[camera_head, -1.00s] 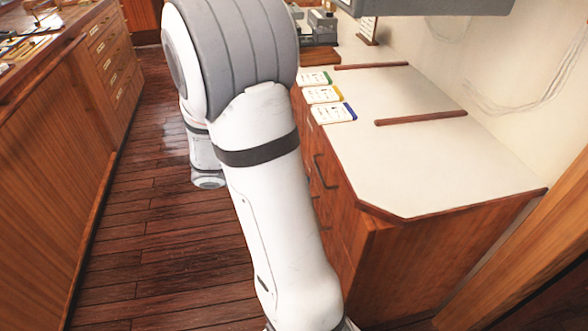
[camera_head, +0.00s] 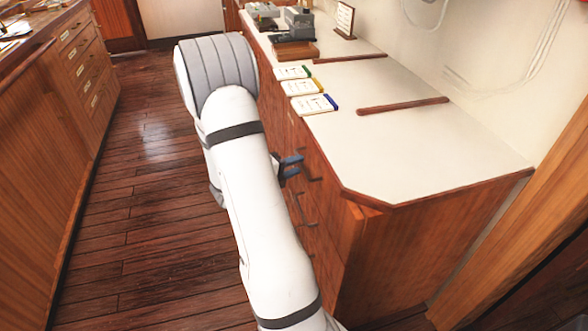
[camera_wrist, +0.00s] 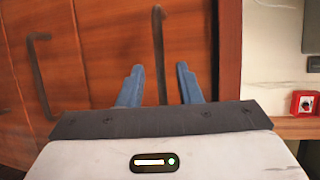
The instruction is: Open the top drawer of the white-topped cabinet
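The white-topped cabinet (camera_head: 420,150) stands on the right, with wooden drawer fronts facing left. In the wrist view the drawer fronts appear turned sideways. The top drawer (camera_wrist: 190,40) is nearest the cabinet's top edge and looks closed. Its dark bar handle (camera_wrist: 158,40) appears between my two blue fingers. My gripper (camera_wrist: 159,75) is open, with a gap on both sides of the handle; I cannot tell how deep the handle sits between the fingers. In the head view my gripper (camera_head: 290,167) is beside the drawer fronts, partly hidden by my arm.
A lower drawer's handle (camera_wrist: 40,75) is left of my gripper in the wrist view. Several labelled cards (camera_head: 303,87) and a wooden strip (camera_head: 403,106) lie on the white top. Another wooden cabinet (camera_head: 45,150) stands at the left. The plank floor (camera_head: 140,220) between them is clear.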

